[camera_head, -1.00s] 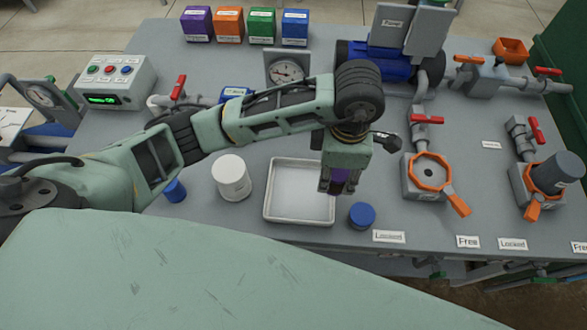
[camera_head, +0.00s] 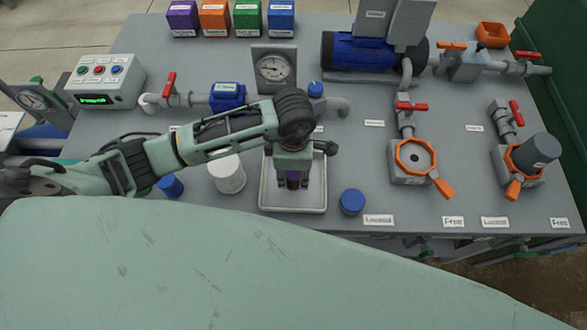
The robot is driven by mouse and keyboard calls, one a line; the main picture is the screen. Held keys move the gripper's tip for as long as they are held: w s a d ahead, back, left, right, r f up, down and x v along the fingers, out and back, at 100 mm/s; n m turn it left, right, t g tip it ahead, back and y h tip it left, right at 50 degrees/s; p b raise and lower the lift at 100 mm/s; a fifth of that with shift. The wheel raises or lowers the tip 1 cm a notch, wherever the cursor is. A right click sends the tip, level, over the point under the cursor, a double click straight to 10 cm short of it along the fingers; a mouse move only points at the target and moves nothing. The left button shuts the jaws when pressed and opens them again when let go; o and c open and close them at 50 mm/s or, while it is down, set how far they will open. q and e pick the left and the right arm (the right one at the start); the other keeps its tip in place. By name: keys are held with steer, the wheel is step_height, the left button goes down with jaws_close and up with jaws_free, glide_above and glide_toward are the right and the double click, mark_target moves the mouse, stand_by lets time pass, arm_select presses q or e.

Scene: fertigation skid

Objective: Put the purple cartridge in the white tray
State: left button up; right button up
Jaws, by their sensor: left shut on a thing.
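The gripper and arm hide the tray's back middle. I cannot tell whether the cartridge touches the tray floor. My right gripper is not in view.
A white jar (camera_head: 228,175) stands close left of the tray, and a blue cap (camera_head: 352,202) lies close right. A pressure gauge (camera_head: 273,68) stands behind. An orange-ringed housing (camera_head: 415,158) is further right. Colored boxes (camera_head: 247,17) line the back.

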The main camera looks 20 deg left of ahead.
arm_select(q)
steer(key=shift+f, duration=0.2)
steer(key=o, duration=1.2)
steer(key=shift+r, duration=0.1)
steer(key=shift+o, duration=0.2)
steer(key=shift+r, duration=0.25)
steer(key=shift+w+r, duration=0.1)
steer(key=shift+r, duration=0.15)
step_height(320, 180, up, 11)
steer(key=b, duration=0.2)
steer(key=shift+r+b, duration=0.2)
steer(key=shift+b, duration=0.15)
steer(key=shift+f, duration=0.1)
